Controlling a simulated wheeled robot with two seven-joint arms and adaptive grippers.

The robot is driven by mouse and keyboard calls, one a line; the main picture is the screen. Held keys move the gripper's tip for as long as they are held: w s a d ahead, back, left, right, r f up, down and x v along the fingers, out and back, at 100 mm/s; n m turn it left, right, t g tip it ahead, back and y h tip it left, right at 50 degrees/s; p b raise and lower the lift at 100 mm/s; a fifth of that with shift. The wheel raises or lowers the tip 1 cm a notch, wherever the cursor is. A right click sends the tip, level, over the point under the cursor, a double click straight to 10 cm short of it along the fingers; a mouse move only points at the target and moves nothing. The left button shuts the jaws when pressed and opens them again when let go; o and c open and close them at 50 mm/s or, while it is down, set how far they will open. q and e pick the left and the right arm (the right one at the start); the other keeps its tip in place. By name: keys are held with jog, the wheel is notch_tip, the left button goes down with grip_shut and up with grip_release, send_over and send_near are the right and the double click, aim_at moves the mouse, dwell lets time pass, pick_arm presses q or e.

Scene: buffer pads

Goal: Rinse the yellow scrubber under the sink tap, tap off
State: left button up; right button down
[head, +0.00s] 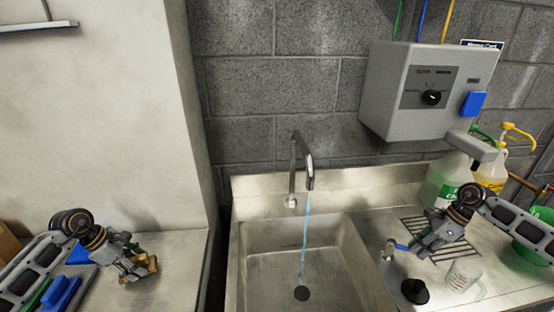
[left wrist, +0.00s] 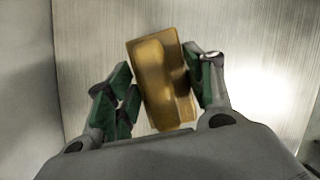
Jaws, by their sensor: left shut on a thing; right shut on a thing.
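The yellow scrubber (head: 152,262) is in my left gripper (head: 143,267), over the steel counter left of the sink. In the left wrist view the scrubber (left wrist: 160,80) is a yellow-brown block, tilted between the green-padded fingers (left wrist: 162,85). The sink tap (head: 301,165) is a curved metal spout. A bluish stream of water (head: 305,235) runs from it to the drain in the sink basin (head: 270,265). My right gripper (head: 412,245) is shut on a small blue lever (head: 401,247) on a metal valve (head: 389,249) right of the basin.
A black stopper (head: 415,291) and a clear measuring cup (head: 463,278) stand near my right gripper. Pump bottles (head: 447,178) stand behind it. Blue items (head: 62,292) lie left of my left gripper. A grey control box (head: 425,95) hangs above. The basin is otherwise empty.

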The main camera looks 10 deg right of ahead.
jog(key=shift+w+d, duration=0.15)
jog(key=shift+w, duration=0.05)
dwell(0.4)
jog(key=c, duration=1.4)
grip_release()
jog(key=shift+c, duration=0.2)
jog(key=shift+r, duration=0.1)
jog(key=w+v, duration=0.1)
jog(key=v, duration=1)
jog(key=shift+s+d+r, duration=0.2)
jog(key=shift+s+r, duration=0.2)
jog(key=shift+s, duration=0.05)
jog(key=shift+s, duration=0.1)
